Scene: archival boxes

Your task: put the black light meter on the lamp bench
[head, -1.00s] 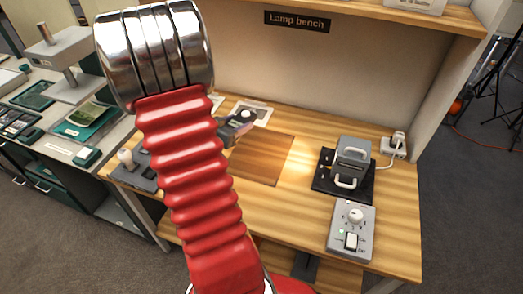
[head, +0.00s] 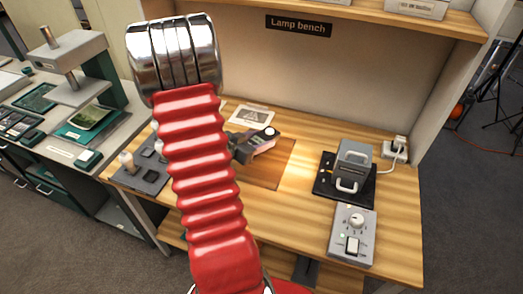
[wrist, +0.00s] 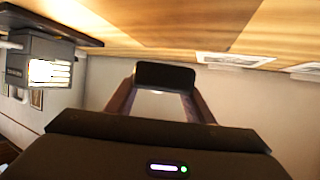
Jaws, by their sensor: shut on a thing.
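The black light meter (wrist: 165,74) is between the two fingers of my gripper (wrist: 162,98) in the wrist view, and the gripper is shut on it. In the head view the meter (head: 263,136) shows as a small dark block with a pale round spot, right of my red arm. My gripper (head: 246,148) there is partly hidden behind the arm. The meter appears over the darker square on the lamp bench (head: 300,205). A gap to the bench top shows in the wrist view.
A grey lamp unit (head: 353,165) on a black base stands right of the square, with a grey dial box (head: 353,235) in front. A grey tray (head: 145,175) with small items is at the left. A print card (head: 251,115) lies behind. The bench's front middle is clear.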

